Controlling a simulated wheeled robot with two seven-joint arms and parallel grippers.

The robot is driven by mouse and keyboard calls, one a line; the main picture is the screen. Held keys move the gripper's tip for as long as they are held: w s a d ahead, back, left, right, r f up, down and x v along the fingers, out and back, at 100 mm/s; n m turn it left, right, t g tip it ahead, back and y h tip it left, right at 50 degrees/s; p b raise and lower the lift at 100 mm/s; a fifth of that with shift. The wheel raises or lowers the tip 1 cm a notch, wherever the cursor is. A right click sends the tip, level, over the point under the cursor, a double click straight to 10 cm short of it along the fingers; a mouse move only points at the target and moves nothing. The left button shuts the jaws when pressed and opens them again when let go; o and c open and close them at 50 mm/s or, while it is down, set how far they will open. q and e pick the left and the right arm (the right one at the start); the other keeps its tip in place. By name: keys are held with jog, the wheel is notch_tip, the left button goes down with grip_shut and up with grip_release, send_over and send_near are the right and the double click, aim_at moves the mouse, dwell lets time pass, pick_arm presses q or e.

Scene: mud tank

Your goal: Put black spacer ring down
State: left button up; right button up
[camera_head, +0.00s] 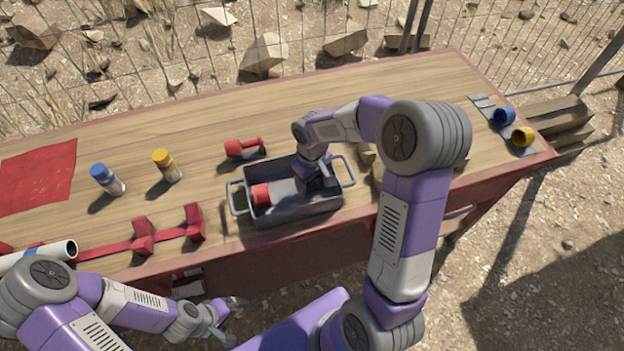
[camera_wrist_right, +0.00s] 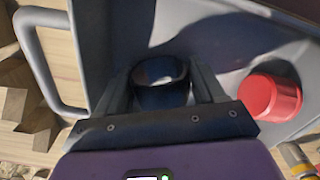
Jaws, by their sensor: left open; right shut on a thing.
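The black spacer ring (camera_wrist_right: 161,84) is between the fingers of my right gripper (camera_wrist_right: 162,72) in the right wrist view. The gripper is shut on it. In the head view my right gripper (camera_head: 316,182) reaches down into the right part of a grey tray with two handles (camera_head: 262,219); the ring is hidden there behind my arm. I cannot tell whether the ring touches the tray floor. My left gripper (camera_head: 224,328) is open and empty, in front of the table's near edge.
A red cylinder (camera_head: 261,195) lies in the tray's left part. Yellow (camera_head: 167,164) and blue-capped (camera_head: 106,179) bottles stand left, beyond a red rack (camera_head: 143,236).

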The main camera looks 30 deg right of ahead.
jog(key=shift+f, duration=0.3)
jog(key=o, duration=0.6)
jog(key=shift+c, duration=0.2)
jog(key=shift+r, duration=0.1)
jog(key=shift+r, duration=0.2)
notch_tip(320, 180, up, 13)
jog(key=p, duration=0.4)
jog(key=shift+f, duration=0.2)
